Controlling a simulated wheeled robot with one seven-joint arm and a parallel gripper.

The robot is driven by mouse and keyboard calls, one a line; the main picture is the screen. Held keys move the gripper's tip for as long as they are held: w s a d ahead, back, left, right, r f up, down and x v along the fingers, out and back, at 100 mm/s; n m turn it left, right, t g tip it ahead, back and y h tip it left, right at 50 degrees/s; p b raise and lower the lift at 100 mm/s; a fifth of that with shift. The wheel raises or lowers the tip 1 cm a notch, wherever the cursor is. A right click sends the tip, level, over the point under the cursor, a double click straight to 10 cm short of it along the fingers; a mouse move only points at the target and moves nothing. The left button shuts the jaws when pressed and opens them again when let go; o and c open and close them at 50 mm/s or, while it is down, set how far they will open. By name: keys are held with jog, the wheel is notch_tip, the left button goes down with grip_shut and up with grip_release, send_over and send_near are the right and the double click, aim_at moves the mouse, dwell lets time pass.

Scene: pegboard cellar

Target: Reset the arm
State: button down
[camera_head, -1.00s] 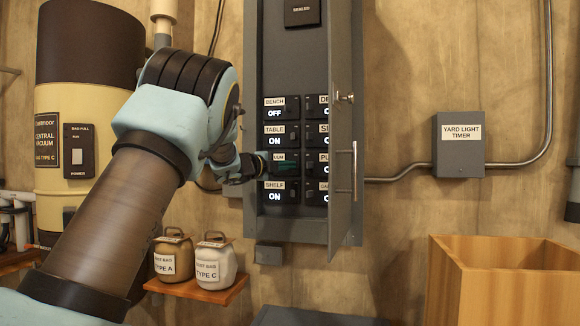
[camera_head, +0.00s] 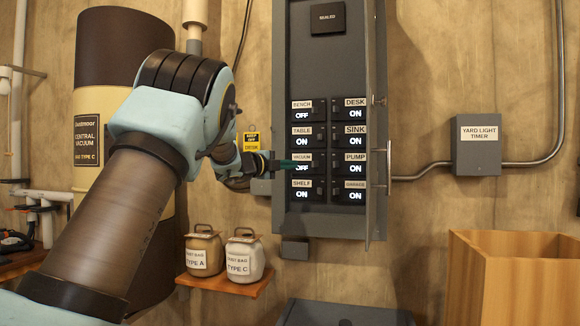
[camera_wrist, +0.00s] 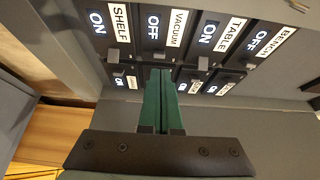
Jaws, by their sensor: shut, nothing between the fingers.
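My arm reaches in from the left in the head view, toward a grey breaker panel (camera_head: 328,222) on the wall. My gripper (camera_head: 310,163) is shut and empty, its slim green fingers at the VACUUM switch. In the wrist view the closed fingers (camera_wrist: 160,72) point at the VACUUM switch (camera_wrist: 155,28), which reads OFF. I cannot tell whether they touch it. BENCH (camera_head: 303,110) also reads OFF. TABLE (camera_head: 303,136), SHELF (camera_head: 303,189), DESK, SINK, PUMP and GARAGE read ON.
The panel's open door (camera_head: 377,200) stands nearly edge-on at the right. A yard light timer box (camera_head: 477,157) and conduit are farther right. A wooden bin (camera_head: 510,285) stands lower right. Two dust bag jugs sit on a small shelf (camera_head: 225,285) below the arm, near the vacuum tank (camera_head: 110,50).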

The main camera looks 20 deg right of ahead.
jog(key=w+a+f+n+t+y, duration=0.35)
jog(key=a+n, duration=0.25)
jog(key=a, duration=0.4)
jog(key=w+a+f+n+t+y, duration=0.3)
jog(key=a+f+n+y, duration=0.15)
jog(key=a+n, duration=0.35)
jog(key=s+a+f+n+y, duration=0.35)
jog(key=a+f, duration=0.35)
jog(key=a, duration=0.4)
jog(key=s+a+f+n+g+y, duration=0.45)
jog(key=s+a+f+n, duration=0.25)
jog(key=s+a+f, duration=0.35)
jog(key=s+a+f+n+g, duration=0.3)
jog(key=s+f, duration=0.1)
jog(key=s, duration=0.6)
jog(key=s+a+f+n+g, duration=0.3)
jog(key=s+f, duration=0.1)
jog(key=s, duration=0.7)
jog(key=shift+s+g+y, duration=0.15)
jog(key=shift+g+y, duration=0.15)
jog(key=shift+g, duration=0.1)
jog(key=shift+f, duration=0.1)
